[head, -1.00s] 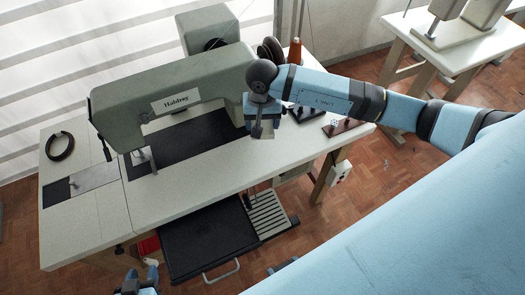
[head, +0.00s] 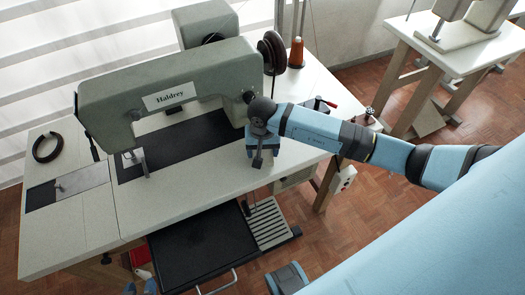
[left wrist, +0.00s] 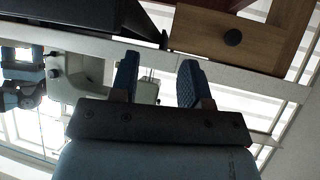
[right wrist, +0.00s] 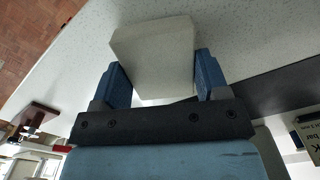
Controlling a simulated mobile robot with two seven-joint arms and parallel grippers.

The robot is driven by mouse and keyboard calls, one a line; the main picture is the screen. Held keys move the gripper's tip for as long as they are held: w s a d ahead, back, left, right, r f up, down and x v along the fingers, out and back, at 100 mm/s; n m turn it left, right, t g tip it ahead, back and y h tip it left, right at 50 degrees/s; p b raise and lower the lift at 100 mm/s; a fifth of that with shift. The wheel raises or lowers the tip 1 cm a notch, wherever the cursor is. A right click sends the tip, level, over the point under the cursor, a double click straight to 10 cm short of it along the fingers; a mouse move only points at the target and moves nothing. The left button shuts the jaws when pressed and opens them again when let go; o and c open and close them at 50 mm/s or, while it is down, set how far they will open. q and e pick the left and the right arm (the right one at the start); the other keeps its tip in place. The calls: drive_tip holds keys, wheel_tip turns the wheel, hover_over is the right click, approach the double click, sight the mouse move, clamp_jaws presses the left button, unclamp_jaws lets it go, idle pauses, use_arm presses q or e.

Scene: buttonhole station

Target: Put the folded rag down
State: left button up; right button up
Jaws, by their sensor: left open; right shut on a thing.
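The folded rag (right wrist: 153,58) is a pale grey-white block between the fingers of my right gripper (right wrist: 155,80) in the right wrist view. My right gripper is shut on it, over the white speckled tabletop (right wrist: 235,35). In the head view my right gripper (head: 258,160) is at the front right of the table, just right of the dark mat; the rag is mostly hidden there. I cannot tell whether the rag touches the table. My left gripper (left wrist: 158,85) is open and empty in the left wrist view, low by the table's front.
The grey sewing machine (head: 165,92) stands along the table behind a dark mat (head: 200,140). A black ring (head: 47,147) lies far left. The front tabletop strip is clear.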

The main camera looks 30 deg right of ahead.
drive_tip(key=shift+f, duration=0.1)
drive_tip(key=o, duration=0.5)
drive_tip(key=shift+b, duration=0.3)
drive_tip(key=shift+c, duration=0.2)
drive_tip(key=o, duration=0.4)
drive_tip(key=shift+o, duration=0.2)
